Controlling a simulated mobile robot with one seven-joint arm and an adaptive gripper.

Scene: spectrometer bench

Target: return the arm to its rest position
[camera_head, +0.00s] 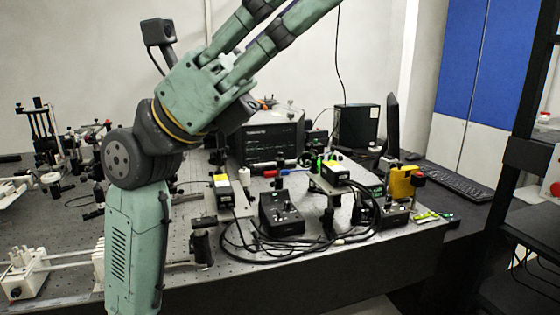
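My green and grey arm rises on the left in the head view, in front of the bench. At its upper end is my gripper (270,35), pointing up and to the right. Two jointed fingers show with a narrow gap between them. Their tips are cut off by the top edge of the picture, so I cannot see whether they are open or shut. A thin purple strip shows between the fingers; I cannot tell what it is. The gripper is raised in front of the wall and appears clear of the bench equipment.
The optical bench (330,268) carries a black instrument (268,142), black control boxes (281,213), looped cables and a yellow block (401,183). A monitor (391,127) and keyboard (450,182) stand behind. A black shelf rack (525,190) stands at the right. White-ended rails (30,272) lie lower left.

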